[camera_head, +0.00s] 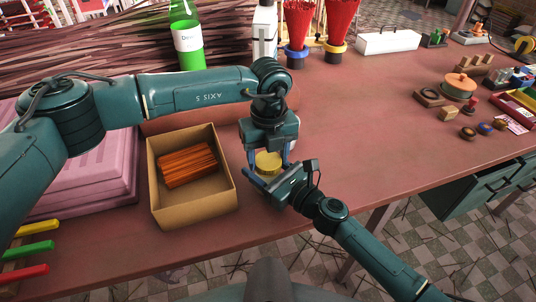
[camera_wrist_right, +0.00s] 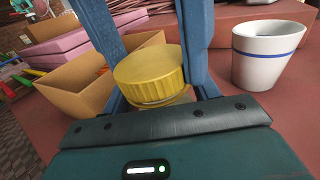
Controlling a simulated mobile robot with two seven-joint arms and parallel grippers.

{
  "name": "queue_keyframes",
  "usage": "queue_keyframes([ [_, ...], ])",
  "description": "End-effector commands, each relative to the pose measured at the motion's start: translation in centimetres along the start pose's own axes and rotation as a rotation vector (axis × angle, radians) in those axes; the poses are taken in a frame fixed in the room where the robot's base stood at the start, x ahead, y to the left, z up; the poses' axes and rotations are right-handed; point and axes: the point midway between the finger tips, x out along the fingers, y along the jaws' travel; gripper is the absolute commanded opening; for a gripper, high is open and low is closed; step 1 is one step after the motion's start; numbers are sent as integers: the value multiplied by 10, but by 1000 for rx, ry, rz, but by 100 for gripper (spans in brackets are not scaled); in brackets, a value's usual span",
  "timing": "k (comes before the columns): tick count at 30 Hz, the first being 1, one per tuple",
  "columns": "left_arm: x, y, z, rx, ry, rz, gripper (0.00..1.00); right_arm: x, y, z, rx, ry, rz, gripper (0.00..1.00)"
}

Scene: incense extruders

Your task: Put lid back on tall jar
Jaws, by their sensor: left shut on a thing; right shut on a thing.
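The lid (camera_head: 268,162) is a round, ribbed yellow cap. It also shows in the right wrist view (camera_wrist_right: 150,75), sitting over or just above a pale jar rim (camera_wrist_right: 160,101). My left gripper (camera_head: 269,160) points down from above, its blue fingers on either side of the lid and shut on it. My right gripper (camera_head: 266,184) reaches in from the lower right at jar height and is shut on the jar. The jar's body is mostly hidden by the right gripper and lid. I cannot tell whether the lid is fully seated.
An open cardboard box (camera_head: 190,213) with orange sticks stands close to the left. A white cup with a blue band (camera_wrist_right: 268,56) stands nearby. A green bottle (camera_head: 187,40) and red stick bundles (camera_head: 300,22) are behind.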

Motion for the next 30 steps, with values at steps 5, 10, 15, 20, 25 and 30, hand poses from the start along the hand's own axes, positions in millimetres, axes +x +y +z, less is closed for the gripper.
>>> queue_keyframes([
  [5,0,0,0,0,0,1,34,0,-1,1,0,-2,-1,0],
  [10,0,0,0,29,0,1,28,0,-1,1,0,-2,-2,0],
  [15,0,0,0,223,0,1,28,0,-1,1,0,-1,-2,0],
  [20,0,0,0,297,1,2,28,0,-1,1,0,-1,-2,0],
  [25,0,1,0,295,1,2,28,0,-1,1,0,-1,-2,0],
  [30,0,1,0,294,0,2,67,0,-1,1,0,-1,-2,0],
])
